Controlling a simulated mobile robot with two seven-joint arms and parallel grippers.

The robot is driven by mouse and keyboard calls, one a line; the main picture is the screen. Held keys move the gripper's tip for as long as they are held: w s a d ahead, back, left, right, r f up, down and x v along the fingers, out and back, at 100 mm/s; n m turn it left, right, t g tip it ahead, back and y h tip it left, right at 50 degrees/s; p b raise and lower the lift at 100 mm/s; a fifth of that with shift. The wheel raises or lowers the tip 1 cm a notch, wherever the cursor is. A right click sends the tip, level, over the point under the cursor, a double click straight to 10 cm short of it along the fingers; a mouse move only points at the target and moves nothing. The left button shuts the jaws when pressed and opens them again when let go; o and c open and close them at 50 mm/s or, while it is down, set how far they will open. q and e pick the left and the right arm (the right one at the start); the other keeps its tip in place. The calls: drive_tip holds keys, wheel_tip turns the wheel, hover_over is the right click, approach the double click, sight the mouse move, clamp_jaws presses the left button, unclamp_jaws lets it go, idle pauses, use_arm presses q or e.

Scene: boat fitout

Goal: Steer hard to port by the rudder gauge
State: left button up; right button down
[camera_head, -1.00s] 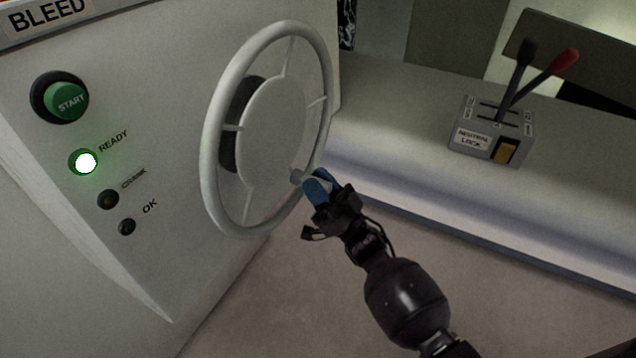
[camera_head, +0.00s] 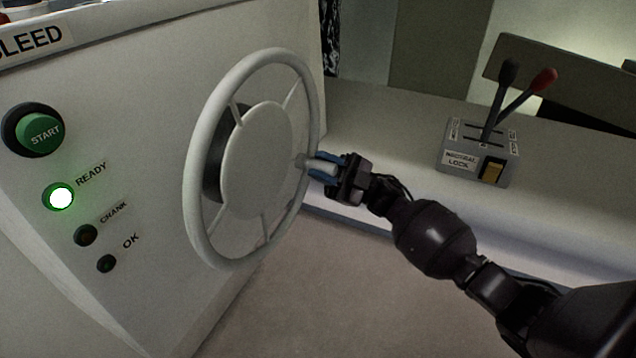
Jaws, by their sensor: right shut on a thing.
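A pale grey steering wheel (camera_head: 197,205) with a broad round hub (camera_head: 255,160) stands out from the white console face. Its spokes run from the hub to the rim. A small light-coloured knob (camera_head: 301,163) sits at the wheel's right side. My right gripper (camera_head: 320,168), with blue fingers, is shut on this knob, just at the right part of the rim. My left gripper is not in view. No rudder gauge shows in this view.
The console (camera_head: 140,110) carries a green START button (camera_head: 40,130), a lit READY lamp (camera_head: 61,197), and dark CRANK (camera_head: 86,235) and OK (camera_head: 106,263) lamps. A lever box (camera_head: 465,145) with black and red levers stands on the ledge at right. Below the wheel is open floor.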

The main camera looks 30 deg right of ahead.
wheel_tip(320, 180, up, 16)
drive_tip(key=s+a+n+g+h+p, duration=0.1)
drive_tip(key=n+g+h+p, duration=0.6)
drive_tip(key=n, duration=0.7)
use_arm(q)
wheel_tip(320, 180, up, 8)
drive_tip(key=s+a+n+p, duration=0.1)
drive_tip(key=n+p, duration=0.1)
drive_tip(key=p, duration=0.6)
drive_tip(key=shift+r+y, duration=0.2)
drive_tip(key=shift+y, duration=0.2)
use_arm(e)
drive_tip(key=s+a+r+n+t+h, duration=0.1)
drive_tip(key=s+a+r+n+h, duration=0.1)
drive_tip(key=s+a+h, duration=0.1)
drive_tip(key=shift+s+a+r+n+t+h, duration=0.15)
drive_tip(key=shift+s+a+n+t+h, duration=0.2)
drive_tip(key=shift+a+h, duration=0.7)
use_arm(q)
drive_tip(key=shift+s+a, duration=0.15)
use_arm(e)
drive_tip(key=shift+s+a, duration=0.1)
drive_tip(key=c, duration=0.9)
unclamp_jaws()
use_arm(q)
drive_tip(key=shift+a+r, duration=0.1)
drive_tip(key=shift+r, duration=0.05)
